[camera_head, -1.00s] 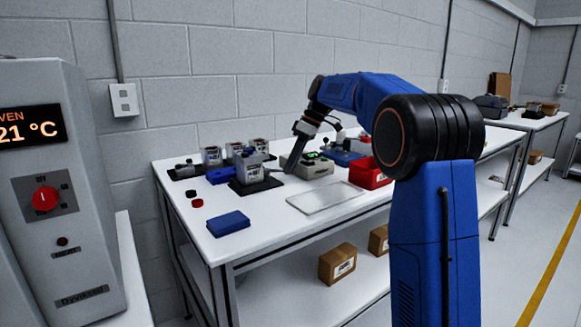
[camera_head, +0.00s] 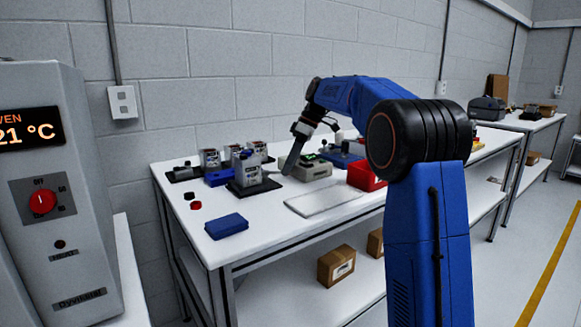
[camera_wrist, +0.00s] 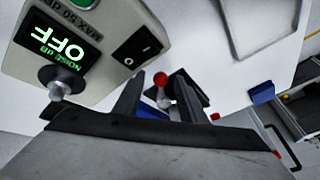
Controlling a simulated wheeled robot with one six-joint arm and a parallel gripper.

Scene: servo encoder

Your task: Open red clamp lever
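The clamp lever's red ball knob (camera_wrist: 160,79) shows in the wrist view, on a short pale stem. My gripper (camera_wrist: 158,88) is open, with its two dark fingers on either side of the knob in the picture. I cannot tell whether the knob is between the fingers or beyond them, and no contact is visible. In the head view my gripper (camera_head: 288,168) points down just right of a grey fixture (camera_head: 246,168) on a dark base. The red knob is not distinguishable there.
A grey meter box (camera_head: 310,170) stands right beside my gripper; its OFF display (camera_wrist: 58,48) fills the wrist view's upper left. A red bin (camera_head: 364,177), a flat pale tray (camera_head: 322,200) and a blue block (camera_head: 226,226) lie on the white table (camera_head: 262,243).

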